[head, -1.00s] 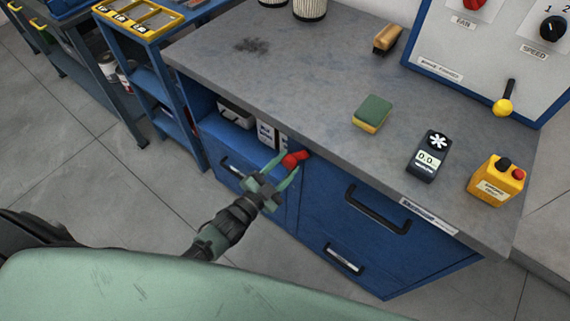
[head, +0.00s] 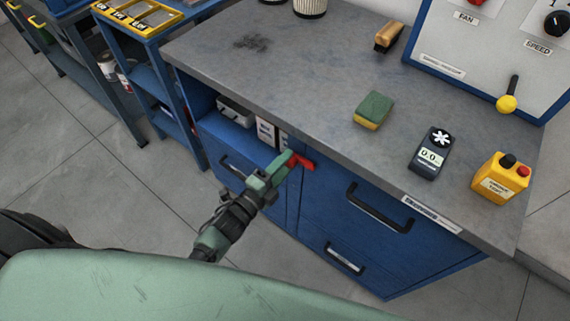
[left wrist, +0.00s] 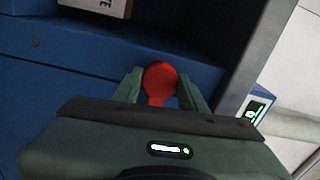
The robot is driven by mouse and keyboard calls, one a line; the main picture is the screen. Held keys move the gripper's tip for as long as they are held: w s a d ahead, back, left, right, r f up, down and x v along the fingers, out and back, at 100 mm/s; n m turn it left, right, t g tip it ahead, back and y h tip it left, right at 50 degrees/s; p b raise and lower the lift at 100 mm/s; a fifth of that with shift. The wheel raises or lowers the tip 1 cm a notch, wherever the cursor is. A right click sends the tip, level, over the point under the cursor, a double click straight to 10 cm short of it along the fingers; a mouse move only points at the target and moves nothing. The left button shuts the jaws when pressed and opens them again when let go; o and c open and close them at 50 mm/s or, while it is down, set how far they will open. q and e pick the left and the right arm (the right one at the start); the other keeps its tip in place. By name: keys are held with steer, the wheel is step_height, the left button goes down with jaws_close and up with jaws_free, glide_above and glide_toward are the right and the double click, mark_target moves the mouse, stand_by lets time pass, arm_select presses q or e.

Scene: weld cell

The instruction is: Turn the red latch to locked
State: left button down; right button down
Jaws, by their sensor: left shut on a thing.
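The red latch (head: 301,161) is on the front of the blue cabinet (head: 327,210), just under the edge of the grey worktop. My left gripper (head: 284,166) is at the latch with its fingers closed on it. In the left wrist view the latch's round red end (left wrist: 160,77) sits between the two green fingertips (left wrist: 160,88). Part of the latch is hidden by the gripper. I cannot read any locked or unlocked marking. My right gripper is not in view.
The worktop edge (head: 340,166) overhangs close above the latch. An open shelf with boxes (head: 266,133) is left of it, and black drawer handles (head: 378,208) stick out to the right.

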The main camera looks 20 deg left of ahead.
arm_select(q)
steer(key=shift+f+m, duration=0.1)
steer(key=shift+m, duration=0.5)
steer(key=c, duration=0.8)
jaws_free()
steer(key=b+v, duration=0.1)
steer(key=v, duration=0.7)
